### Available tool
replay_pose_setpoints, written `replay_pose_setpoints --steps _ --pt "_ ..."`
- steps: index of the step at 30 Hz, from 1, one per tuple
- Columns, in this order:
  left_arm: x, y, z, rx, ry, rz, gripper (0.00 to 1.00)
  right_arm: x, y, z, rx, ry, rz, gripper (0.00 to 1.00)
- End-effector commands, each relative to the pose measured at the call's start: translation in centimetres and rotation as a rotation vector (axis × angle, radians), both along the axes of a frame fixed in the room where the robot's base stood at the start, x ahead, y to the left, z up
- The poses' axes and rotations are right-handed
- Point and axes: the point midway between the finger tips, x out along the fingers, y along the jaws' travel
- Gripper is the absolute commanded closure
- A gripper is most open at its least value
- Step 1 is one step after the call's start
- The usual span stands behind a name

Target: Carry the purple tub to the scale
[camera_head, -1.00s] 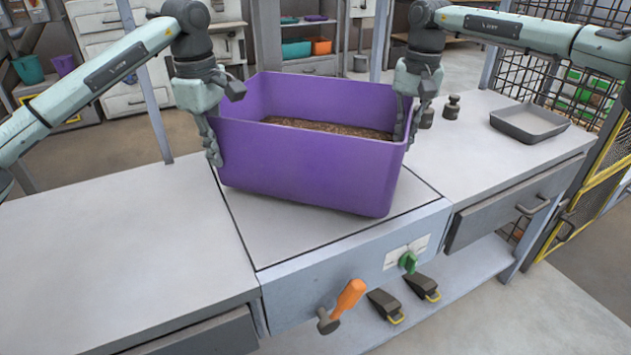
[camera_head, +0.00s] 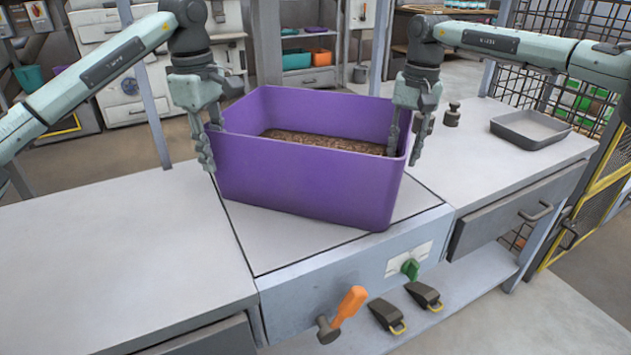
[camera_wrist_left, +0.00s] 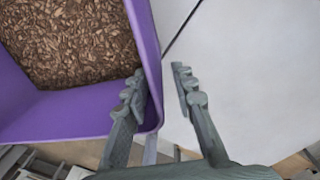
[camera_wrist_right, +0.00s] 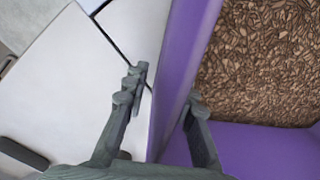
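The purple tub (camera_head: 300,180), filled with brown pellets (camera_head: 325,143), sits upright and slightly turned on the pale square plate (camera_head: 285,240) in the middle of the bench, which looks like the scale. My left gripper (camera_head: 208,140) straddles the tub's left wall; in the left wrist view (camera_wrist_left: 158,82) its outer finger stands clear of the wall, so it is open. My right gripper (camera_head: 404,148) straddles the right wall; in the right wrist view (camera_wrist_right: 165,88) a gap shows between the wall and the outer finger, so it is open. The tub's underside is hidden.
A grey tray (camera_head: 530,128) and small dark weights (camera_head: 452,115) stand on the right bench. The left bench (camera_head: 110,250) is clear.

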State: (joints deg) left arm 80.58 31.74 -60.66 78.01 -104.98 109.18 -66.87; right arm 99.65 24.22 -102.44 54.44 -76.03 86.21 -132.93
Motion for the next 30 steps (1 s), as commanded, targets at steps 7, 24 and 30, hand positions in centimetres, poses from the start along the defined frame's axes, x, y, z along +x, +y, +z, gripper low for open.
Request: replay_pose_setpoints --steps 7,24,30 --pt "-0.2 0.1 5.6 0.001 -0.004 0.002 0.74 0.0 0.0 0.0 0.0 0.0 0.001 0.74" --pt "-0.4 0.2 9.2 0.001 0.0 0.0 0.74 0.0 -0.1 3.9 0.002 -0.004 0.001 0.74" --pt "-0.4 0.2 9.2 0.001 0.0 0.0 0.74 -0.1 -0.3 8.2 0.002 -0.003 0.0 0.74"
